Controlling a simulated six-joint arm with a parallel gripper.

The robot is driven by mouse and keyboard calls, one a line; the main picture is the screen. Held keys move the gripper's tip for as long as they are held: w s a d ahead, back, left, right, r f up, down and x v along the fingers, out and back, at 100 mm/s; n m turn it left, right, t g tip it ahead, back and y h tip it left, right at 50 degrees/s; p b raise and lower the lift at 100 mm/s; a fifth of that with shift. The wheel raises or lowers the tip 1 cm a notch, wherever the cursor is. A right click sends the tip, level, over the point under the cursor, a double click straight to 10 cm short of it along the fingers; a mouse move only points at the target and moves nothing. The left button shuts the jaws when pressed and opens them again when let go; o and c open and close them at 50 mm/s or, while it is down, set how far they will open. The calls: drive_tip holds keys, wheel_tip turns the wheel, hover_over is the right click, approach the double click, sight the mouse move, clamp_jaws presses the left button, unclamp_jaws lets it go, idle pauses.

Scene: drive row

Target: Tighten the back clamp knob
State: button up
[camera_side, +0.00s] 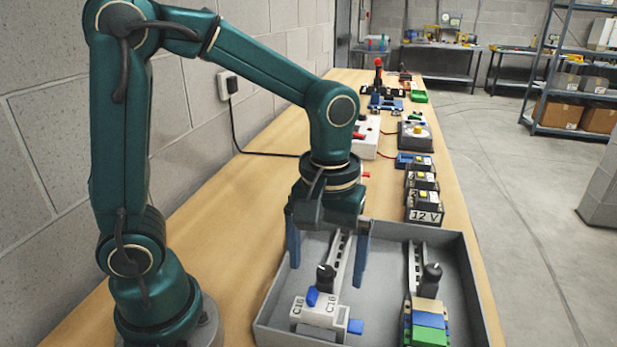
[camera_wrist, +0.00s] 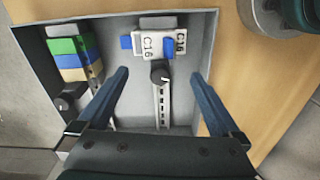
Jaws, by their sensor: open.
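A grey tray (camera_side: 385,233) holds two metal rails, each with a black clamp knob. One knob (camera_side: 326,277) stands by the white C16 breaker block (camera_side: 318,314), which has blue levers. The other knob (camera_side: 431,280) stands by the stacked green, blue and tan terminal blocks (camera_side: 428,328). I cannot tell which is the back one. My gripper (camera_side: 327,274) is open and empty, pointing down over the tray. In the wrist view the knob by the breaker (camera_wrist: 160,72) appears between my fingertips (camera_wrist: 159,74). I cannot tell if they are around it or above it.
The tray's walls surround both rails. Behind it on the wooden bench (camera_side: 232,215) stand a 12 V battery block (camera_side: 425,208), a dial unit (camera_side: 414,135) and other devices. The grey block wall (camera_side: 60,190) runs along the left. Bare bench lies left of the tray.

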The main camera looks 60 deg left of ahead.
clamp_jaws()
